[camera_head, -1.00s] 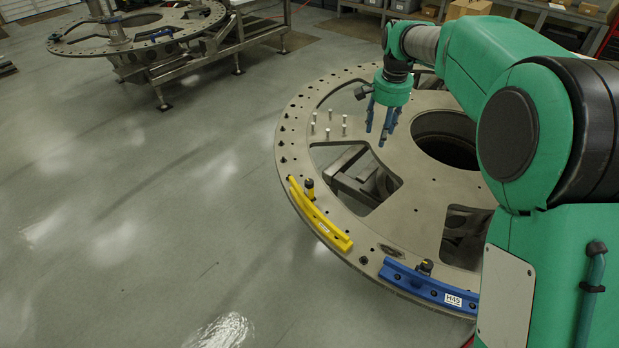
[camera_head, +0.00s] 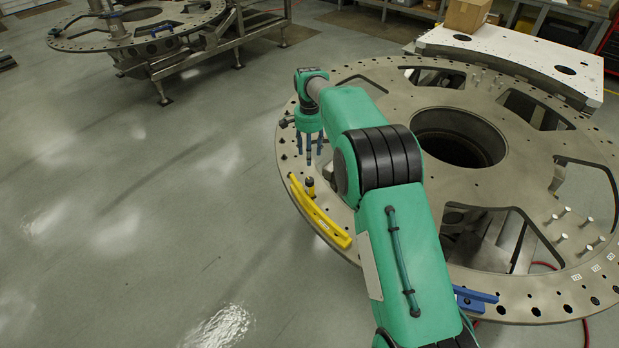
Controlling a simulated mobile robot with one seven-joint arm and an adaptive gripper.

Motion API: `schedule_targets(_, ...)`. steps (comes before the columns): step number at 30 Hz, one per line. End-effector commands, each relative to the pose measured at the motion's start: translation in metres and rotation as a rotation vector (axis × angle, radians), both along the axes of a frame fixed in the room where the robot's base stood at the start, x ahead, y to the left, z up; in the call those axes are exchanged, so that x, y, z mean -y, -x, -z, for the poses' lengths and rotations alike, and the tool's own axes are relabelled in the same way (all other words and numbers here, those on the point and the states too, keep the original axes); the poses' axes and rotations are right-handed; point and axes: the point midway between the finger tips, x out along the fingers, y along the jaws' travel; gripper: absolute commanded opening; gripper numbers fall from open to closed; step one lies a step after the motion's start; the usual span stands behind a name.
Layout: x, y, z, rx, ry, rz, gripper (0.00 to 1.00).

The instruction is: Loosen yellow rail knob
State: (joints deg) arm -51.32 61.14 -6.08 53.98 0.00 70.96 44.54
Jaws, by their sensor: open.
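The yellow rail (camera_head: 321,214) lies along the near left rim of the round turret plate (camera_head: 520,180). Its dark knob (camera_head: 310,187) with a yellow band stands upright beside the rail's inner edge, near its far end. My gripper (camera_head: 309,155) points down with its blue fingers apart and empty. In the picture it is just above the knob; the exact height gap is hard to judge. The blue rail (camera_head: 473,297) lies on the front rim, mostly hidden behind my arm.
My arm crosses the plate and covers part of it. The plate has a large centre hole (camera_head: 457,140), several cutouts and upright pins (camera_head: 565,212). A white slab (camera_head: 515,60) stands behind. A second turret plate (camera_head: 140,30) stands far left. The floor at left is clear.

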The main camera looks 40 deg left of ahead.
Motion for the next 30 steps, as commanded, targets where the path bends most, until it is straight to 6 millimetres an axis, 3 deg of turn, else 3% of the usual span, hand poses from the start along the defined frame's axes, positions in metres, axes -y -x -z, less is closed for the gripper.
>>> schedule_targets(17, 0.000, 0.000, 0.008, 0.000, 0.000, 0.000, 0.48)
schedule_targets(23, 0.001, 0.000, 0.028, -0.002, 0.002, 0.000, 0.48)
schedule_targets(30, 0.001, 0.000, 0.065, -0.002, 0.002, 0.001, 0.48)
